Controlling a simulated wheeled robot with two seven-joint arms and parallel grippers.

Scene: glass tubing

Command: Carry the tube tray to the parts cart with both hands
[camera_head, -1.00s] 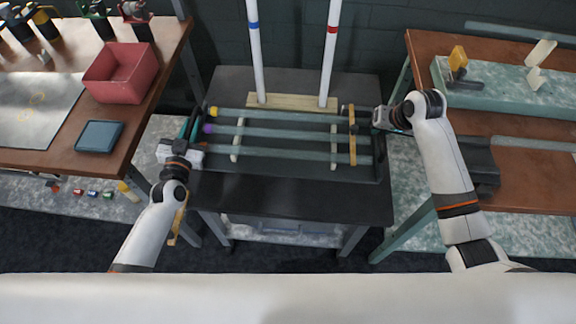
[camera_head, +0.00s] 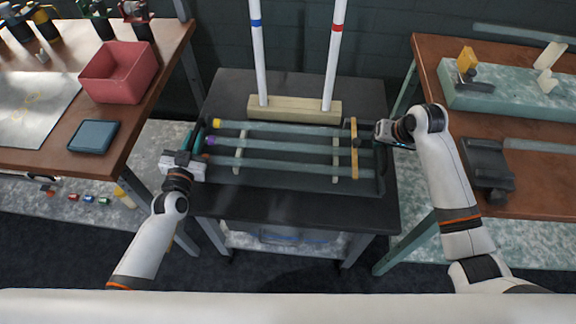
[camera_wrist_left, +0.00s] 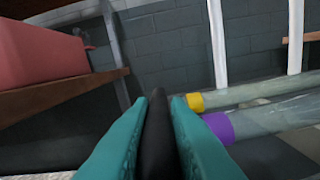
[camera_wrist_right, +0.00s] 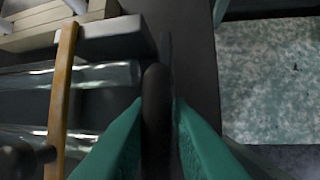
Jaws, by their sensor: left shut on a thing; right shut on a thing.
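The dark tube tray (camera_head: 290,184) is over the black top of the parts cart (camera_head: 300,213); I cannot tell whether it touches. Several glass tubes (camera_head: 280,146) lie across it, one with a yellow end (camera_wrist_left: 195,102) and one with a purple end (camera_wrist_left: 219,127). A wooden strip (camera_head: 354,150) crosses the tubes near the right end. My left gripper (camera_head: 190,150) is shut on the tray's left end, its teal fingers around a dark bar (camera_wrist_left: 158,125). My right gripper (camera_head: 383,132) is shut on the right end, around a dark bar (camera_wrist_right: 156,115).
A wooden block with two white posts (camera_head: 294,107) stands on the cart behind the tray. A left bench holds a red bin (camera_head: 117,73) and a blue pad (camera_head: 94,136). A right bench (camera_head: 450,125) holds a teal slab (camera_head: 515,90). Bare cart top shows in front.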

